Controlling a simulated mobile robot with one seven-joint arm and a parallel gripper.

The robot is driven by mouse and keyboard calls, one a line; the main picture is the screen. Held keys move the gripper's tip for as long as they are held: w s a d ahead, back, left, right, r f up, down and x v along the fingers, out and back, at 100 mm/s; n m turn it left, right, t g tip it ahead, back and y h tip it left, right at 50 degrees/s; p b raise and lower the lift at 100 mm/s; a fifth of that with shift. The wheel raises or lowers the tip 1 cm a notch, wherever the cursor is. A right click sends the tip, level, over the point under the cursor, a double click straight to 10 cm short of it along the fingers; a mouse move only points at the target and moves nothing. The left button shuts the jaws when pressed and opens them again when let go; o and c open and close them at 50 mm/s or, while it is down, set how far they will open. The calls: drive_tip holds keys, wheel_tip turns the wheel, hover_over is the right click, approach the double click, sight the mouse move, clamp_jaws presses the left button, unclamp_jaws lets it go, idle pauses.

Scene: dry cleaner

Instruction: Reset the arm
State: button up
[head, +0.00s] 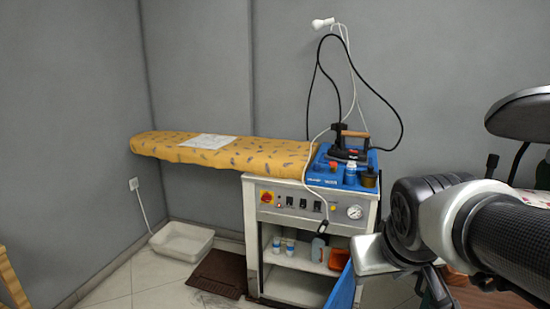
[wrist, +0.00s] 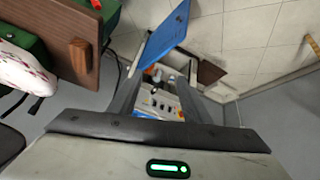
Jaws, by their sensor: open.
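My gripper (wrist: 162,78) is open in the wrist view, its two dark fingers apart with nothing visible held between them. Part of the ironing station (wrist: 166,103) shows beyond and between the fingers. In the head view my arm reaches in from the right edge, in front of the right side of the ironing station (head: 290,217). The gripper's jaws cannot be made out in that view.
The station carries a yellow padded board (head: 255,155) and an iron (head: 347,150) on a blue top. A blue panel (head: 342,287) stands close below my arm; a blue panel also shows in the wrist view (wrist: 166,32). A white tray (head: 182,241) sits on the floor.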

drive_tip(key=s+a+y, duration=0.1)
drive_tip(key=s+a, duration=0.3)
drive_tip(key=s, duration=0.4)
wheel_tip(320, 180, up, 24)
drive_tip(key=p, duration=2.4)
drive_tip(key=shift+s+r+g, duration=0.15)
drive_tip(key=shift+g, duration=0.25)
